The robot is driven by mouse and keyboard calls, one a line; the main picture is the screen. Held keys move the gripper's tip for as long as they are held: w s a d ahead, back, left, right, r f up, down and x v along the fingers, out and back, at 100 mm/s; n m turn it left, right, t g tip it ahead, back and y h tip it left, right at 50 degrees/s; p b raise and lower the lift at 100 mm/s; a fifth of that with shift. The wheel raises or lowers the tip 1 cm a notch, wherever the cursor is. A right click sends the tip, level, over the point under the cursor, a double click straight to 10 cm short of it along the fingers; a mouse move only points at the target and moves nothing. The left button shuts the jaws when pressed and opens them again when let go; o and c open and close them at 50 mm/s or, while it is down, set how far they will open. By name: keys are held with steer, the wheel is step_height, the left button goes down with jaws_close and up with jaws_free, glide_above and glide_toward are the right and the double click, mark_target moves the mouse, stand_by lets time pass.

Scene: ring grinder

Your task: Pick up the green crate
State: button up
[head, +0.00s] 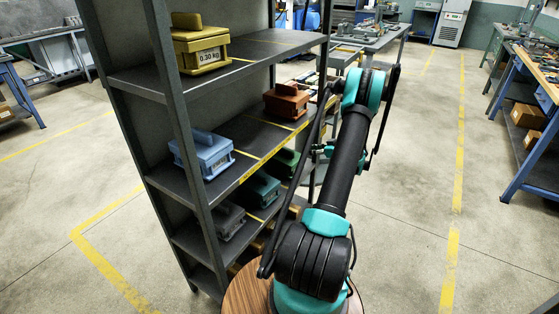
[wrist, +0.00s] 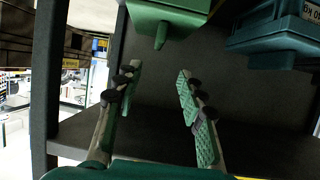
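My gripper (wrist: 159,70) is open and empty. The crate lies ahead of its two fingers, roughly in line with the gap between them and apart from them.
The teal crate (head: 259,189) stands beside the green one and also shows in the wrist view (wrist: 275,38). The blue crate (head: 203,153), red-brown crate (head: 286,101) and yellow crate (head: 200,43) share the grey rack. Rack posts stand close to my arm. Open floor lies right.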

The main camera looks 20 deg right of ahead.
glide_toward(288, 150)
steer(key=x, duration=0.7)
steer(key=shift+d, duration=0.25)
steer(key=x, duration=0.4)
steer(key=shift+w+a+f, duration=0.1)
steer(key=shift+w+a, duration=0.05)
steer(key=shift+a, duration=0.25)
steer(key=shift+w+a+f, duration=0.1)
steer(key=shift+w+f, duration=0.05)
steer(key=shift+w, duration=0.15)
steer(key=shift+c, duration=0.4)
jaws_close()
